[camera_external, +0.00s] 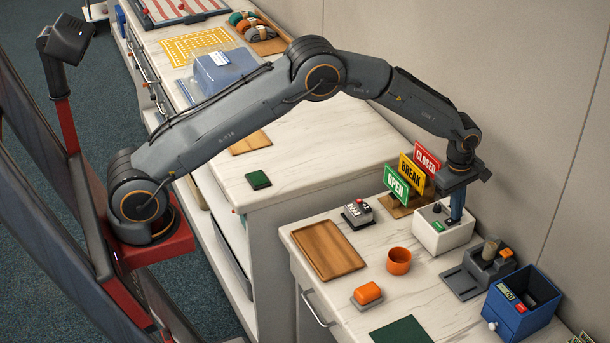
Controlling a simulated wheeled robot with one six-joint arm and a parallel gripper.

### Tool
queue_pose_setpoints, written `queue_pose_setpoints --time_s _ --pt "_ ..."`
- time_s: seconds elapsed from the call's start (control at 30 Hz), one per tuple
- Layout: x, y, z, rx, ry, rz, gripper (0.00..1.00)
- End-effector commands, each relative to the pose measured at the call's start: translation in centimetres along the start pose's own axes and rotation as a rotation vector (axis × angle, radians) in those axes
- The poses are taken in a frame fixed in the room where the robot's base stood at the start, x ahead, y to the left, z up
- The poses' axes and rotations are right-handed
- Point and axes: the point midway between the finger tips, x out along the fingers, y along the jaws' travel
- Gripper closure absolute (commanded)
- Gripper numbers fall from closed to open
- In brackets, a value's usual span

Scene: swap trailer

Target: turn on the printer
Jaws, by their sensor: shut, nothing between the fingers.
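My gripper (456,216) is shut and points straight down at the right end of my outstretched arm. Its blue fingertips are at the top of a small white box (429,238) on the lower counter. The box has small dark knobs and a green label on its top. I cannot tell whether the fingertips touch it, and they hide part of its top. No thing in view is clearly marked as a printer. A blue, see-through covered block (222,77) with a white label stands on the far counter.
OPEN, BREAK and CLOSED signs (410,173) stand just behind the box. Near it are a grey device (470,283), a blue drawer box (521,303), an orange cup (399,261), a wooden tray (328,250) and an orange block (367,293). The wall is close on the right.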

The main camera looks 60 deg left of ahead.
Motion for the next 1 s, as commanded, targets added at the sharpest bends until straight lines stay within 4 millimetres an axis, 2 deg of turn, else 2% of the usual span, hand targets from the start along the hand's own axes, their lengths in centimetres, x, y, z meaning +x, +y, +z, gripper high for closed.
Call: queue_pose_setpoints --time_s 0.2,0.47,1.0 --pt "0.7 0.2 0.0 0.000 0.000 0.001 1.00" --pt "0.6 0.1 0.0 0.000 0.000 -0.002 1.00" --pt "0.3 -1.6 0.0 0.000 0.001 -0.007 1.00"
